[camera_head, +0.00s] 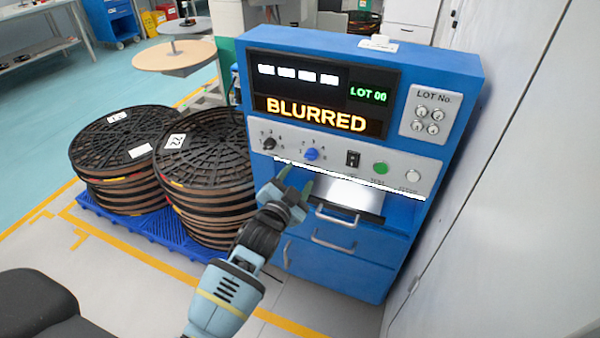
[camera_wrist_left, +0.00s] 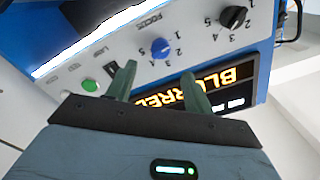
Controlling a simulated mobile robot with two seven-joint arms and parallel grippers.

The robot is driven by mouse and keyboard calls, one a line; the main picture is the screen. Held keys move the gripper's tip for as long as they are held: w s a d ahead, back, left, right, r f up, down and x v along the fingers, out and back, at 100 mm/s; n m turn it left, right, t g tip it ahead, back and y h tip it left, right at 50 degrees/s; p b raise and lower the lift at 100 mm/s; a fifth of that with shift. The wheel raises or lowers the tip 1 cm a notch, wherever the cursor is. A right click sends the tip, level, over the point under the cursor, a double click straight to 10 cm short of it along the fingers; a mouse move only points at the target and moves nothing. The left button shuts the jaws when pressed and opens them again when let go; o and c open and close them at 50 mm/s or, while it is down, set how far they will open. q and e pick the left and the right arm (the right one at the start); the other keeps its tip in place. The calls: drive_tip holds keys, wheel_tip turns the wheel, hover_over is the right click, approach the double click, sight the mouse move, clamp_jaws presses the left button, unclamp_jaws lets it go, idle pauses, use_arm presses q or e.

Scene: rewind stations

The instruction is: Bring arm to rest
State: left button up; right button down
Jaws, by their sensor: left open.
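My left gripper (camera_head: 296,186) is open and empty in front of the control panel of the blue machine (camera_head: 350,46). Its two green fingers (camera_wrist_left: 160,85) stand apart in the left wrist view, with nothing between them. The panel carries a black knob (camera_head: 268,143), a blue knob (camera_head: 312,154), a black switch (camera_head: 353,159), a green button (camera_head: 381,168) and a white button (camera_head: 413,175). The display (camera_head: 316,115) reads BLURRED and LOT 00. The blue knob (camera_wrist_left: 160,47) also shows just beyond the fingers in the left wrist view. My right gripper is not in view.
Two stacks of black reels (camera_head: 118,146) stand on a blue pallet (camera_head: 98,212) to the left of the machine. Drawers with metal handles (camera_head: 334,242) sit below the panel. A white wall (camera_head: 500,200) closes off the right side. Open floor lies left, marked with yellow lines.

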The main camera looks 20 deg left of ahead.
use_arm(q)
drive_tip(key=shift+s, duration=0.1)
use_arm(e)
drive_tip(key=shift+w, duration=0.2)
use_arm(q)
drive_tip(key=s+f+n+g+p, duration=0.1)
drive_tip(key=s+f+g+p, duration=0.15)
drive_tip(key=s+f, duration=0.55)
drive_tip(key=s+f+n+g+p, duration=0.2)
drive_tip(key=s+f+p, duration=0.1)
drive_tip(key=s, duration=0.9)
drive_tip(key=s+f+n+g+h+p, duration=0.1)
drive_tip(key=s+n+g+p, duration=0.2)
drive_tip(key=s, duration=2.3)
drive_tip(key=shift+s+d+f+g+p, duration=0.15)
drive_tip(key=shift+s+d+g+p, duration=0.3)
drive_tip(key=shift+g+p, duration=0.35)
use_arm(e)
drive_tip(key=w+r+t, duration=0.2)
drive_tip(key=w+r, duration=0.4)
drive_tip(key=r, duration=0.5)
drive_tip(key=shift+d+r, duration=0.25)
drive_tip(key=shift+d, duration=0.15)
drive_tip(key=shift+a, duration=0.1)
